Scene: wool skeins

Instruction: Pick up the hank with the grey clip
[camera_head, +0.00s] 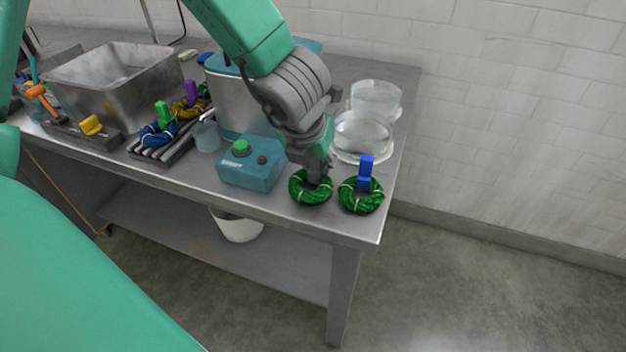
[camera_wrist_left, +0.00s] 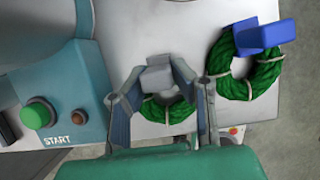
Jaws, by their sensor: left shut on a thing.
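A green hank (camera_head: 310,196) lies on the table near its front edge, and it shows in the wrist view (camera_wrist_left: 180,112). Its grey clip (camera_wrist_left: 158,78) stands up between the fingers of my left gripper (camera_head: 317,172). The left gripper is shut on this clip from above, and the hank looks to be on the tabletop still. A second green hank (camera_head: 362,203) with a blue clip (camera_head: 365,174) lies to the right, apart from the gripper. The gripper hides most of the grey clip in the head view. My right gripper is not in view.
A teal box with a green START button (camera_head: 241,147) stands close to the left of the gripper. Two clear round containers (camera_head: 361,136) stand behind. A rack with blue and yellow hanks (camera_head: 158,134) and a metal basin (camera_head: 112,80) are further left. The table's right edge is near.

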